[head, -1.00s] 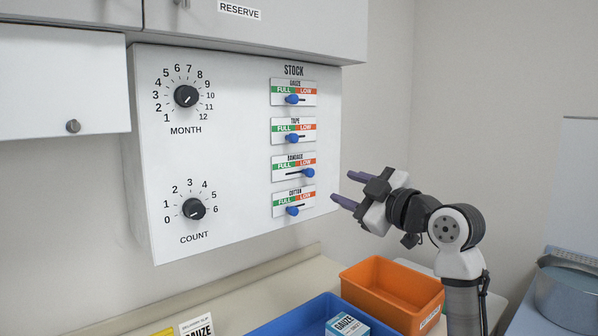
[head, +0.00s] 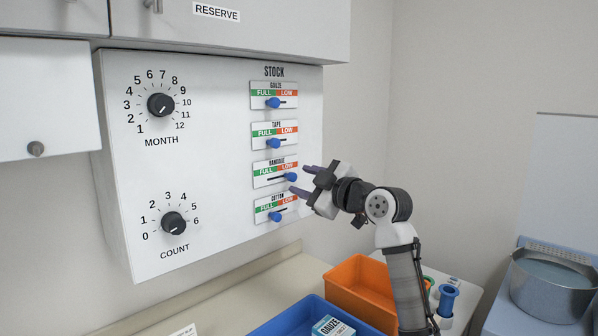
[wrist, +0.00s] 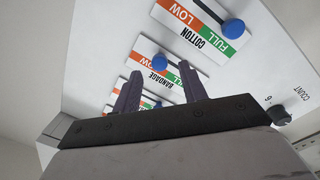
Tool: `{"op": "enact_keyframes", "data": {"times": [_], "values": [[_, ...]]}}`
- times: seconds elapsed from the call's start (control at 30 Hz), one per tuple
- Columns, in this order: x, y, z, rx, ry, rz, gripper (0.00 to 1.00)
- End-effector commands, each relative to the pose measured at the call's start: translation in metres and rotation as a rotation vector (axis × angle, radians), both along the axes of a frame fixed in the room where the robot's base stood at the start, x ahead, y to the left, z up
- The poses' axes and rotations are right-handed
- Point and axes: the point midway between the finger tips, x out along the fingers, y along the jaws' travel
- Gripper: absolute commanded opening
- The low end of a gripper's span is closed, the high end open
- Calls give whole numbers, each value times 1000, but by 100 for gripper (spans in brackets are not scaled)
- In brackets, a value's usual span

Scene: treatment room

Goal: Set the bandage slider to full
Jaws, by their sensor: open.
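The bandage slider (head: 275,174) is the third of the stacked sliders on the white stock panel. Its blue knob (head: 291,177) is at the right, LOW end of its slot; FULL is on the left. My gripper (head: 299,178) is open just right of this knob, one finger higher and one lower. In the wrist view, which looks upside down, the bandage knob (wrist: 158,62) appears between the fingertips of my gripper (wrist: 160,72). I cannot tell whether the fingers touch it or reach past it.
The tape slider knob (head: 273,143) is above and the cotton slider knob (head: 275,216) is close below. Month (head: 161,105) and count (head: 173,222) dials are on the left. A blue bin (head: 290,320) and an orange bin (head: 360,285) stand on the counter below.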

Motion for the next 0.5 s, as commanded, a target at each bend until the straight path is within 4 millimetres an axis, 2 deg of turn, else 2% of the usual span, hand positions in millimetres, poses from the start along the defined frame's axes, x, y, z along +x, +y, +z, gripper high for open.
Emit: {"op": "enact_keyframes", "data": {"times": [0.2, 0.5], "values": [[16, 15, 1, 0, 1, 1, 42], [18, 16, 0, 0, -1, -1, 42]]}}
